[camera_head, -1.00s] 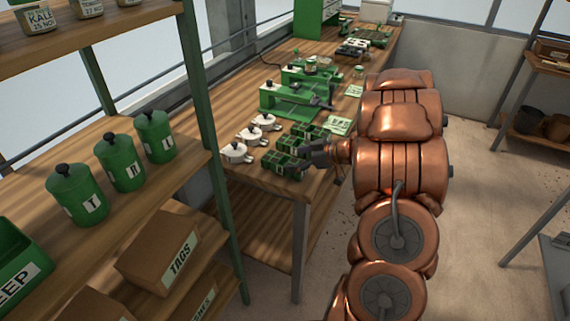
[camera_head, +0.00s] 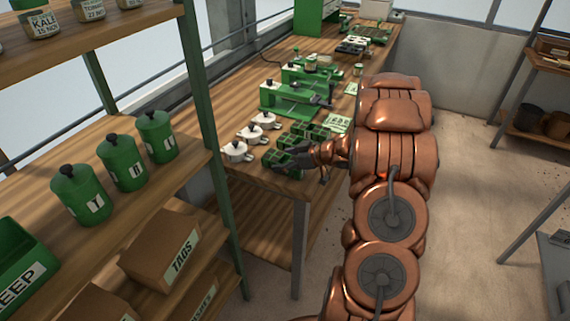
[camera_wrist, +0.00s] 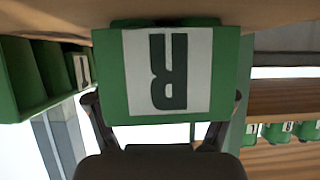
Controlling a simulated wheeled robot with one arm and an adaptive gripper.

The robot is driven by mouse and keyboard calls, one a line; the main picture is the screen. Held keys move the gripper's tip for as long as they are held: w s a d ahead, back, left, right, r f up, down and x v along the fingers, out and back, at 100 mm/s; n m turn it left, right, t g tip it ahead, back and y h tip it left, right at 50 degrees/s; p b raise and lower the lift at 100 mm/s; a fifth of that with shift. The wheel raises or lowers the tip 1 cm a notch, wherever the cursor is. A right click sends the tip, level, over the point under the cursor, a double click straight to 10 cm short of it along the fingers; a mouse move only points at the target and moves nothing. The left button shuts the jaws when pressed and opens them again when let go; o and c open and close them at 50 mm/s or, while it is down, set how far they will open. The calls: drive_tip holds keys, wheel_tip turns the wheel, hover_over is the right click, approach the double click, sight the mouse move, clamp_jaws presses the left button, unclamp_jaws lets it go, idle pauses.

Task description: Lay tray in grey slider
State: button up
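Small green compartment trays stand in a row near the bench's front corner; the nearest is the green tray (camera_head: 279,161). In the wrist view a green tray face with a white label and an upside-down letter R (camera_wrist: 168,72) fills the upper middle. My gripper (camera_head: 282,158) is low at the nearest tray, its two dark fingers (camera_wrist: 162,112) spread wide around the tray's lower corners. Whether they touch it is unclear. Behind the trays stands a green seeder machine (camera_head: 287,101) with a dark part at its right. I cannot make out a grey slider for certain.
White pots (camera_head: 237,152) stand left of the trays. Printed cards (camera_head: 338,123) lie on the wooden bench (camera_head: 240,110) to the right. A second green machine (camera_head: 306,72) is farther back. A shelf with green canisters (camera_head: 122,163) and boxes is at left.

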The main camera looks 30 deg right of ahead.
drive_tip(key=c, duration=1.2)
drive_tip(key=shift+r, duration=0.1)
drive_tip(key=shift+r, duration=0.75)
drive_tip(key=shift+r+b, duration=0.45)
drive_tip(key=shift+r, duration=0.5)
drive_tip(key=s+a+r+b, duration=0.1)
drive_tip(key=s+a+b, duration=0.2)
drive_tip(key=s, duration=1.2)
drive_tip(key=a, duration=0.2)
drive_tip(key=shift+a+r, duration=0.2)
drive_tip(key=shift+a, duration=0.2)
